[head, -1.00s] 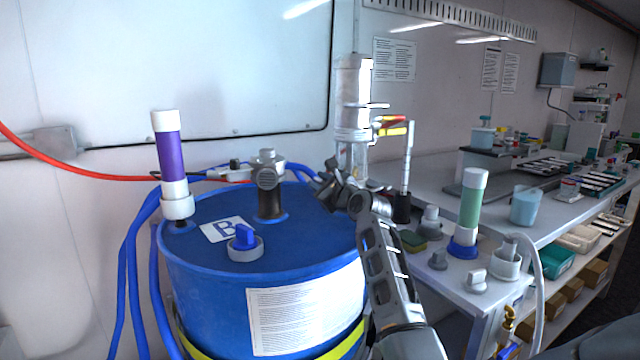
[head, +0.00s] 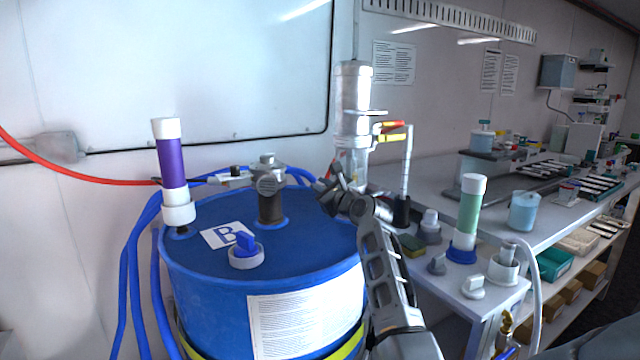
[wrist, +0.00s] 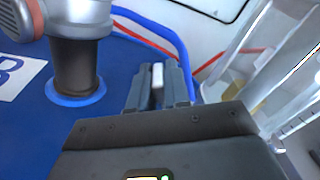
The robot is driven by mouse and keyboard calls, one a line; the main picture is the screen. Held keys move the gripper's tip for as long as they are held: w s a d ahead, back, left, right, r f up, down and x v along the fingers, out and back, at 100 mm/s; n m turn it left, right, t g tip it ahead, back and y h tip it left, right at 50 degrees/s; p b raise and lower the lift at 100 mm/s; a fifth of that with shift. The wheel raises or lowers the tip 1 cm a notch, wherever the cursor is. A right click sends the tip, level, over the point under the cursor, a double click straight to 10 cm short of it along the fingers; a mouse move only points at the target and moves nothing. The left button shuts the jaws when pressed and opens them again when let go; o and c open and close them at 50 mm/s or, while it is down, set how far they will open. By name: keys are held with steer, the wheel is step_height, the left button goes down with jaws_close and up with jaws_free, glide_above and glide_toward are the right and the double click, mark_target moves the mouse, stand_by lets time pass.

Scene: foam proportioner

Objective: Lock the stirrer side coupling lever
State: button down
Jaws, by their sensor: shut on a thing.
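The stirrer (head: 270,205) stands upright on the blue drum (head: 305,255), with a dark column and a grey head. It also shows at the left of the wrist view (wrist: 78,65). A grey hose coupling (head: 235,180) runs to the left side of the head. My gripper (head: 325,190) is right of the stirrer, above the drum's far right rim. In the wrist view my gripper (wrist: 158,78) is shut on a small light grey piece (wrist: 157,74), apart from the stirrer column. I cannot tell whether this piece is the coupling lever.
A purple tube (head: 172,165) stands at the drum's left, and a blue-handled cap (head: 245,250) is in front. Blue hoses (wrist: 165,35) pass behind the drum. A bench (head: 420,185) is at right.

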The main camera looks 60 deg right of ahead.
steer(key=m+p, duration=0.1)
steer(key=d+r+m+p, duration=0.1)
steer(key=p, duration=0.1)
steer(key=shift+s, duration=0.3)
steer(key=shift+s+d+f+m+p, duration=0.1)
steer(key=shift+s+d+m+p, duration=0.1)
steer(key=shift+m+p, duration=0.25)
steer(key=c, duration=1.2)
jaws_free()
steer(key=shift+o, duration=0.2)
